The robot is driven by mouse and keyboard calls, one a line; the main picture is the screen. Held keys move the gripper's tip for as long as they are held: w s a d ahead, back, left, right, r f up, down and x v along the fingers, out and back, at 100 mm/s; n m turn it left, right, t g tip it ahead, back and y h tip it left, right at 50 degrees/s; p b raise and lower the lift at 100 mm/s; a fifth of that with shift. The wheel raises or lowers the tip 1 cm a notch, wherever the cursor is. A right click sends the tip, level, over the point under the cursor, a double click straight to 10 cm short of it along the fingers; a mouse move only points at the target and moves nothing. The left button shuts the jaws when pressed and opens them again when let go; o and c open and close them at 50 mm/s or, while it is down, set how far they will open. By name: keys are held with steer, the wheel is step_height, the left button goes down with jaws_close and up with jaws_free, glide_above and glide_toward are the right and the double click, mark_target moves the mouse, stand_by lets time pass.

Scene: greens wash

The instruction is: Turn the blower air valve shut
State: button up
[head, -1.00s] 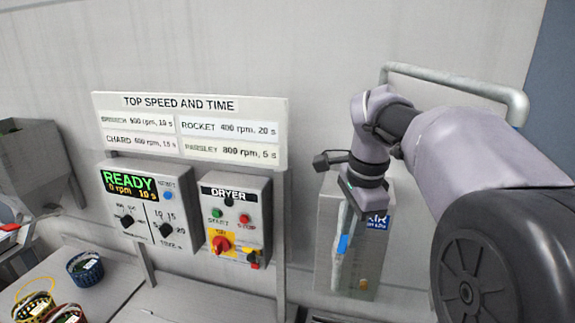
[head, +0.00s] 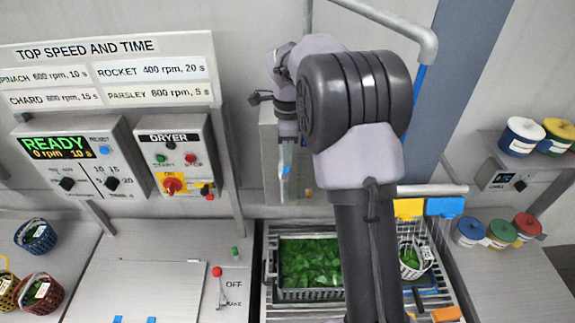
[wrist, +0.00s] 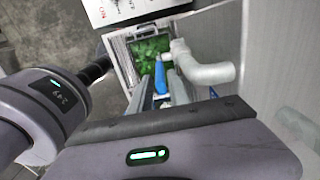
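My gripper (head: 286,172) points down in front of a grey box (head: 270,150) on the back wall. In the wrist view, its two fingers (wrist: 162,92) stand apart. A blue lever-like part (wrist: 161,75) shows just beyond or between the fingertips, beside a pale bent pipe (wrist: 207,72); it looks like the valve handle. I cannot tell whether the fingers touch it. In the head view, my arm and gripper hide most of the box and the valve.
The dryer panel (head: 183,150) and READY panel (head: 75,150) are to the left. Below, a crate of greens (head: 310,292) sits in the sink area, with a small white basket (head: 412,260) to the right. A pipe rail (head: 388,18) runs above.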

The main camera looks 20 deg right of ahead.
mark_target(287, 172)
steer(key=shift+f, duration=2.2)
jaws_close()
steer(key=shift+w, duration=0.1)
